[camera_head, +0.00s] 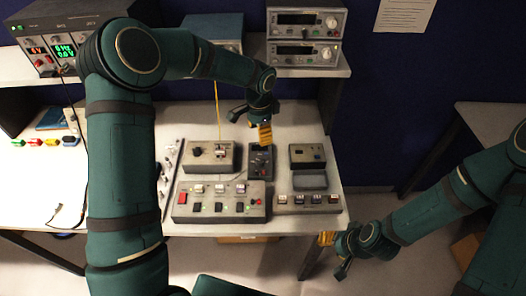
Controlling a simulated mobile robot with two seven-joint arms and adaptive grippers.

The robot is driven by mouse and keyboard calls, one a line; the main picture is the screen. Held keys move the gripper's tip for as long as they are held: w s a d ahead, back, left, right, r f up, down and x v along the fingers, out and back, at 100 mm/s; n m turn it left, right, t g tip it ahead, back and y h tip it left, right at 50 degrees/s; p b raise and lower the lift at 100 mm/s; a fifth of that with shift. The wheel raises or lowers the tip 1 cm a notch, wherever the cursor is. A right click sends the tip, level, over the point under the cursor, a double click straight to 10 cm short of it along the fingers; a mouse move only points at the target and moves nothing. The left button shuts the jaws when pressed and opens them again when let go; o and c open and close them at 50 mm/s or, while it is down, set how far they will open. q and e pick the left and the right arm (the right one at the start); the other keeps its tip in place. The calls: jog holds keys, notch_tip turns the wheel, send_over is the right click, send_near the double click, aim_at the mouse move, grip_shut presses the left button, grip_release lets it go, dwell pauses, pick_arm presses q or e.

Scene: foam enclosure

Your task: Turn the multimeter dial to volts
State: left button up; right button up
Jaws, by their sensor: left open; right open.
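A small dark handheld device that looks like the multimeter (261,166) lies on the white bench, near the middle of the grey boxes. My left gripper (250,127) is open above its far end, with one yellow-padded finger over the device's top part. I cannot tell whether that finger touches it. The dial is small and dark, and its setting cannot be read. My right gripper (332,257) is open and empty, off the bench's front right corner.
More boxes (307,157) stand to the right. Instruments (304,53) sit on the shelf behind.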

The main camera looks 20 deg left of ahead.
aim_at(260, 160)
pick_arm(q)
jog(key=f, duration=1.3)
jog(key=shift+s+f, duration=0.2)
jog(key=shift+f, duration=0.15)
jog(key=shift+c, duration=0.4)
grip_shut()
